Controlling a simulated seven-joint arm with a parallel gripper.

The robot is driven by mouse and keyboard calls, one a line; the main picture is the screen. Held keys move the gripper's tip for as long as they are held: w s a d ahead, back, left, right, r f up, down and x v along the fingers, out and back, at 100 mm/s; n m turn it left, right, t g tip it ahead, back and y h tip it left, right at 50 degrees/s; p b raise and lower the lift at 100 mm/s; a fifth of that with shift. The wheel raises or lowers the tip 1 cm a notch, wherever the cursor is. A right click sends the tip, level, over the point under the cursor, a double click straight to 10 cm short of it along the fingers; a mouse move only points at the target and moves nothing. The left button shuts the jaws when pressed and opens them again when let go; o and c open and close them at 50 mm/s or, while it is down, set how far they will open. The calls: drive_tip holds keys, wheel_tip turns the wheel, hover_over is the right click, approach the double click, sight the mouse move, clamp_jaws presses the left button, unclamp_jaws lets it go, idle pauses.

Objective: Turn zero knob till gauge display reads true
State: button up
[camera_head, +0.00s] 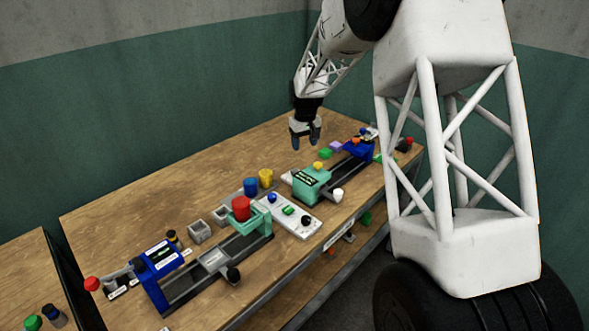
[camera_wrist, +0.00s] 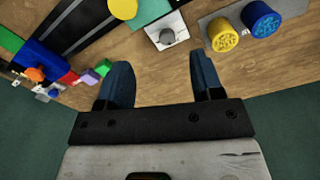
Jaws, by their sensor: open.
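A teal gauge box with a dark display (camera_head: 308,178) stands on the bench press right of centre; its reading is too small to make out. A blue gauge housing with another display (camera_head: 162,254) stands on the left press. Which knob is the zero knob I cannot tell. In the wrist view a grey knob (camera_wrist: 167,37) sits on a white plate above and between my fingers. My gripper (camera_head: 305,142) is open and empty above the back of the bench, apart from everything. Its two spread fingers also show in the wrist view (camera_wrist: 161,76).
A white control panel (camera_head: 290,214) with blue, green and black controls lies between the presses. A red cylinder (camera_head: 241,208) stands in the left press. Blue (camera_head: 250,187) and yellow (camera_head: 265,178) cylinders stand behind. The bench's back left is clear wood.

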hover_over(295, 170)
drive_tip(key=shift+n, duration=0.4)
wheel_tip(295, 170, down, 8)
drive_tip(key=shift+w+a, duration=0.1)
drive_tip(key=shift+f, duration=0.1)
drive_tip(key=shift+f, duration=3.8)
drive_tip(key=c, duration=0.9)
